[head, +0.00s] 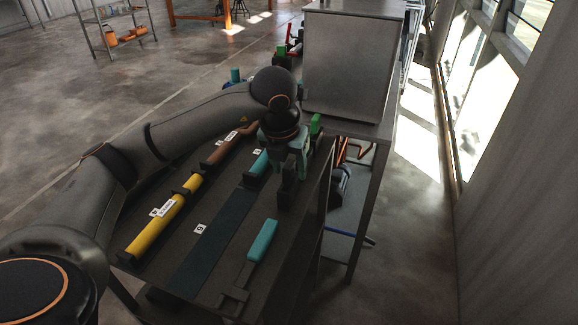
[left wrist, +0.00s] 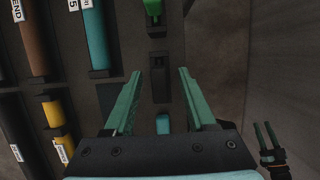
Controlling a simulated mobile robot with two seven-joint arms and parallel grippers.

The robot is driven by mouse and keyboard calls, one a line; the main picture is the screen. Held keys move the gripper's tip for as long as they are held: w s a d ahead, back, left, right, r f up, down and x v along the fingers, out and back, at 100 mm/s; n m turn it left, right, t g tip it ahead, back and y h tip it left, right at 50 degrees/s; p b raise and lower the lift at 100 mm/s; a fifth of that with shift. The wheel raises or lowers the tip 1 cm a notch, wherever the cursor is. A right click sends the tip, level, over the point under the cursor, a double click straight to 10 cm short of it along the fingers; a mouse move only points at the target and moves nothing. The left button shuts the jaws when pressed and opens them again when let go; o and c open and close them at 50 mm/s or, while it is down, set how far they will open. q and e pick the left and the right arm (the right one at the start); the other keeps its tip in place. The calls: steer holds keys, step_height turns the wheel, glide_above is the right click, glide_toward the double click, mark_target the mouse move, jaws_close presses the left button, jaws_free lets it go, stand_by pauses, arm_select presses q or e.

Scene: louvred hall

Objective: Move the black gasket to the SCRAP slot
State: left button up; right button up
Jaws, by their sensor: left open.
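My left gripper (head: 287,198) is open above the right side of a dark rack. In the left wrist view its green fingers (left wrist: 161,76) stand apart, with a small black piece (left wrist: 160,78) below and between them. I cannot tell whether that piece is the black gasket or a holder. A yellow cylinder (head: 155,232), a brown one (head: 220,150) and a teal one (head: 258,165) lie in rack slots. A white label ending in "END" (left wrist: 18,10) is partly cut off. No SCRAP label is readable. My right gripper (left wrist: 267,136) shows at lower right, its fingers apart.
A teal-handled piece (head: 262,240) lies at the rack's near right, and a green piece (head: 315,124) at its far right. A grey metal cabinet (head: 348,65) stands behind. An empty dark slot (head: 205,245) runs along the rack. A wall (head: 525,190) bounds the right side.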

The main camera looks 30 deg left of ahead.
arm_select(q)
steer(key=shift+r, duration=0.1)
arm_select(e)
steer(key=shift+s, duration=0.1)
arm_select(q)
steer(key=p+v, duration=0.1)
steer(key=v, duration=0.1)
steer(key=p+v, duration=0.2)
steer(key=w+p+v, duration=0.1)
steer(key=v, duration=0.1)
steer(key=shift+s+r+p, duration=0.1)
steer(key=shift+r+p, duration=0.3)
steer(key=shift+r, duration=0.15)
arm_select(e)
step_height(320, 180, up, 4)
steer(key=shift+r, duration=0.25)
arm_select(q)
steer(key=shift+v, duration=0.85)
steer(key=p+v, duration=0.1)
steer(key=v, duration=0.9)
steer(key=shift+s+r+p, duration=0.15)
steer(key=shift+r+p, duration=0.15)
steer(key=shift+r, duration=0.05)
arm_select(e)
steer(key=shift+s+d+r, duration=0.3)
steer(key=shift+s+d, duration=0.05)
steer(key=shift+d, duration=0.3)
